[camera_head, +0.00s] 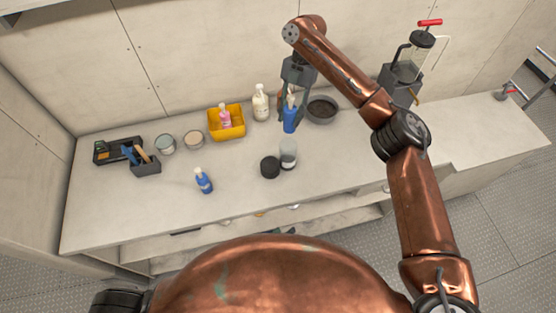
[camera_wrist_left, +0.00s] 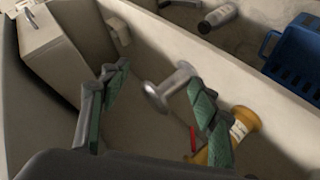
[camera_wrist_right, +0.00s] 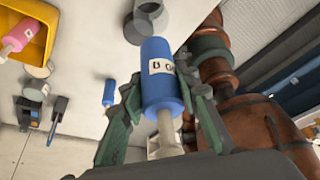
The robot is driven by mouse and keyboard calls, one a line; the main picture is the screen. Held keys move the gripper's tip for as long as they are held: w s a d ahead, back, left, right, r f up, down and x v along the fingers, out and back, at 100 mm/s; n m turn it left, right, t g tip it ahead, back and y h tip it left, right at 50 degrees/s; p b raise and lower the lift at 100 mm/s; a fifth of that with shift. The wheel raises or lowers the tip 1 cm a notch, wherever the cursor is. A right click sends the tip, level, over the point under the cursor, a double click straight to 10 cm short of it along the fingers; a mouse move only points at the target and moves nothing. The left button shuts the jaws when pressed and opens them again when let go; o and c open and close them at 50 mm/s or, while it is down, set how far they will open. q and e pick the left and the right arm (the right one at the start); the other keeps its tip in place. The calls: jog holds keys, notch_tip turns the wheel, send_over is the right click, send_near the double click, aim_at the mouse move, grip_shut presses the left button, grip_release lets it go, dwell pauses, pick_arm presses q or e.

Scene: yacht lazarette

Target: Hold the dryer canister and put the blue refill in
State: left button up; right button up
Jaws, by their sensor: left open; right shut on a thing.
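My right gripper (camera_head: 291,95) is shut on a blue bottle (camera_head: 290,122), the likely refill, at the back of the counter. In the right wrist view, the blue bottle (camera_wrist_right: 160,75) has a white label and sits between the fingers, with its pale neck toward my palm. I cannot tell whether it touches the counter. A grey, clear-topped canister (camera_head: 288,158), likely the dryer canister, stands upright in front of it. A black round lid (camera_head: 270,167) lies beside the canister. My left gripper (camera_wrist_left: 158,85) is open and empty; it is not clearly seen in the head view.
A second blue bottle (camera_head: 204,182) stands front left. A yellow bin (camera_head: 239,131) holds a pink bottle (camera_head: 225,118). A yellow bottle (camera_wrist_left: 245,122) shows in the left wrist view.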

pick_arm(q)
jog(key=w+d+r+t+h, duration=0.1)
jog(key=d+r+h, duration=0.1)
jog(key=d+r, duration=0.5)
jog(key=d+r+h, duration=0.2)
jog(key=d+r, duration=0.2)
jog(key=r, duration=0.7)
jog(key=w+d+r+t+h, duration=0.15)
jog(key=d+r, duration=0.35)
jog(key=r, duration=0.5)
jog(key=w+a+r+m+t, duration=0.2)
jog(key=w+a+r+m, duration=0.3)
jog(key=a+r+m, duration=0.3)
jog(key=w+a+r+m+t, duration=0.2)
jog(key=w+a+r+m, duration=0.35)
jog(key=r+m, duration=0.3)
jog(key=n+y, duration=0.4)
jog(key=n, duration=0.4)
send_near(293, 142)
jog(key=shift+w+d+r, duration=0.1)
jog(key=shift+w+r, duration=0.05)
jog(key=shift+r, duration=0.1)
jog(key=shift+w+f, duration=0.1)
jog(key=shift+f, duration=0.15)
jog(key=shift+w+f+n, duration=0.1)
jog(key=shift+w+n, duration=0.05)
jog(key=shift+n, duration=0.1)
jog(key=x, duration=1.1)
jog(key=shift+w+d, duration=0.15)
jog(key=shift+w, duration=0.05)
